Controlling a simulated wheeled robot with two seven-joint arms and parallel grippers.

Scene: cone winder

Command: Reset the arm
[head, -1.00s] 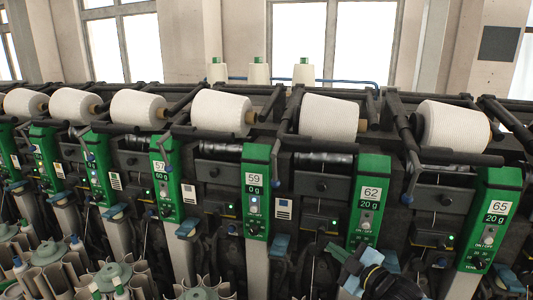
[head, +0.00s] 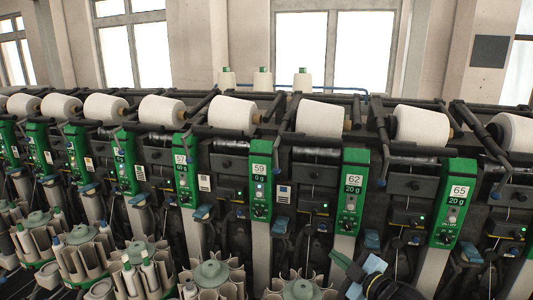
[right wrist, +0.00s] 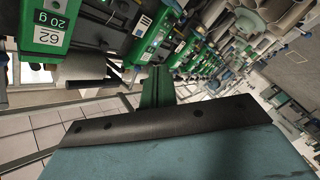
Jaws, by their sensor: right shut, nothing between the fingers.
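My right gripper (head: 338,258) shows at the lower right of the head view, with its black arm end and light-blue pads. It is shut and empty, apart from the machine front. In the right wrist view the gripper (right wrist: 156,84) shows as a green finger part beyond a black bar and a wide teal block. My left gripper is not in view. The cone winder's green unit marked 62 (head: 352,195) stands behind and above the right gripper in the head view. It also shows sideways at the upper left of the right wrist view (right wrist: 48,38).
Green units 59 (head: 260,185) and 65 (head: 455,205) flank unit 62. White yarn cones (head: 320,118) lie in a row along the top. Bobbin magazines (head: 210,275) with grey tubes stand along the lower left front.

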